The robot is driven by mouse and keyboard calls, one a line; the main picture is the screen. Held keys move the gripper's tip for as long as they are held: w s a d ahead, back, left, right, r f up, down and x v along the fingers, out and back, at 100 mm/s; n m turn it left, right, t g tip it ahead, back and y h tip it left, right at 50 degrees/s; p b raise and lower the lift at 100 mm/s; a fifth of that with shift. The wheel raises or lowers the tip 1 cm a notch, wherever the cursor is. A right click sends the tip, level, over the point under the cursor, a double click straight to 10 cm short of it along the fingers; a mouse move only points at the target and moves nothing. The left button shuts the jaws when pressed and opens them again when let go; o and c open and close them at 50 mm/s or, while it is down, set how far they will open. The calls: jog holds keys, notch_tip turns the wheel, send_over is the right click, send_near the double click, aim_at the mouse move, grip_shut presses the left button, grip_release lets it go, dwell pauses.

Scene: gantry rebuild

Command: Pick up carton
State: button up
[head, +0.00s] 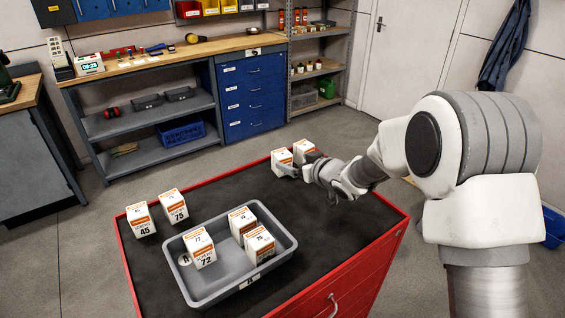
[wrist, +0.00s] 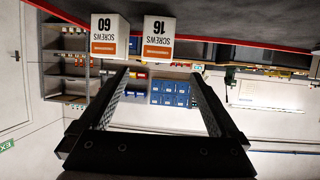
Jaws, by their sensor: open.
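Two white and orange screw cartons stand together at the far edge of the red cart's dark top in the head view: a left one (head: 282,157) and a right one (head: 304,147). In the wrist view they hang upside down at the top, one carton (wrist: 109,36) left and the other (wrist: 158,36) near the middle. My gripper (head: 289,171) is beside them in the head view, partly overlapping their lower parts. In the wrist view its jaws (wrist: 161,74) are apart with nothing between them; the cartons show beyond the fingertips. Whether a finger touches one, I cannot tell.
A grey tray (head: 186,289) on the cart holds three cartons, one marked 72 (head: 200,250). Cartons marked 45 (head: 140,220) and 75 (head: 173,205) stand at the cart's left edge. The cart top (head: 330,215) is clear on the right. A workbench (head: 170,57) stands behind.

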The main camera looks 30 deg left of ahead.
aim_at(284, 155)
jog(key=shift+p+x, duration=0.45)
jog(key=shift+x, duration=4.5)
jog(key=shift+w+d, duration=0.15)
jog(key=shift+w, duration=0.05)
jog(key=c, duration=1.4)
jog(key=shift+r, duration=0.1)
grip_shut()
